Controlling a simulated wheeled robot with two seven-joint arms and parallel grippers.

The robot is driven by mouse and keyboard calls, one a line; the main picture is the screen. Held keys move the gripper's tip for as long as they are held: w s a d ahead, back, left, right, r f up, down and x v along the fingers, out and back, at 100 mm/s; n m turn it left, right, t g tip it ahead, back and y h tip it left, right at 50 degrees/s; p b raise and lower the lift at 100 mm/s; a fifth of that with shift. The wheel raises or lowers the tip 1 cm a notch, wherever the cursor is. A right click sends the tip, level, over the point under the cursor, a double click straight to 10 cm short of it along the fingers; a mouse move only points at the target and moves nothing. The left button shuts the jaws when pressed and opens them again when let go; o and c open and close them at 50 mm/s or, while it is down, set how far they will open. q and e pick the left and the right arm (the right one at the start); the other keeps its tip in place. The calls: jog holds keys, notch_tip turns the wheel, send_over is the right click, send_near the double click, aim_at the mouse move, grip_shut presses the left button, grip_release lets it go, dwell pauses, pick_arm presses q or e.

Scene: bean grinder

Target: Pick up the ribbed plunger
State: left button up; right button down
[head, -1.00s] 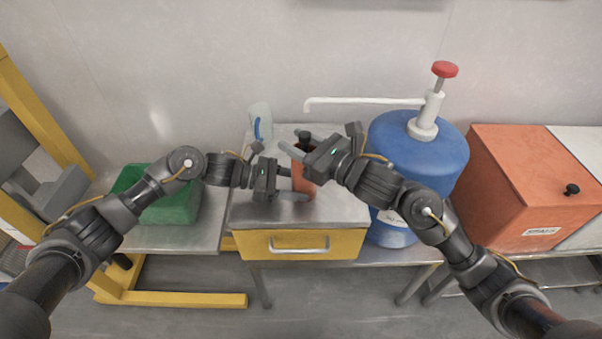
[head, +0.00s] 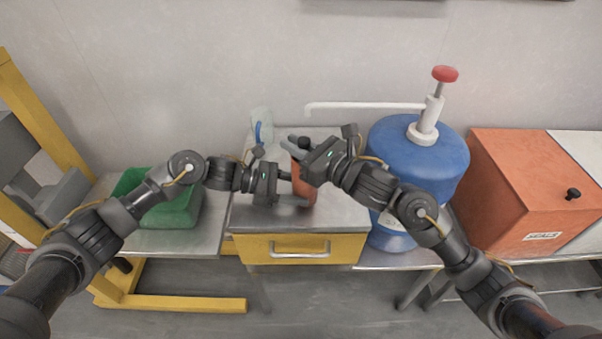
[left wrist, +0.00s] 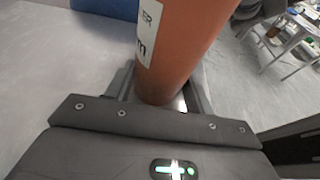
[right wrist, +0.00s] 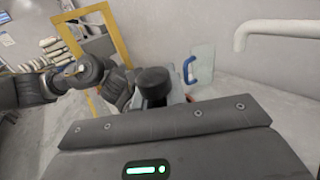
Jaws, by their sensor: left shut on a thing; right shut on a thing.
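An orange cylinder (head: 304,190), the grinder body with a white label, stands upright on the metal-topped cabinet. My left gripper (head: 297,187) is shut around its side, low down; the left wrist view shows the cylinder (left wrist: 178,45) between the fingers. A black round cap (head: 304,143), which I take as the top of the ribbed plunger, sits above the cylinder. My right gripper (head: 301,154) is shut on it from the right; the cap also shows in the right wrist view (right wrist: 153,82). Ribs on it are hidden, as is how far it sits in the cylinder.
A clear container with a blue handle (head: 261,125) stands behind on the cabinet top (head: 345,212). A blue water jug (head: 400,160) with a white spout (head: 365,106) is close to my right arm. A green bin (head: 178,210) is at left, an orange box (head: 520,190) at right.

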jog(key=shift+s+a, duration=0.1)
jog(key=shift+s, duration=0.05)
notch_tip(320, 180, up, 18)
dwell(0.3)
pick_arm(q)
jog(key=o, duration=0.8)
jog(key=shift+o, duration=0.2)
jog(key=shift+a, duration=0.1)
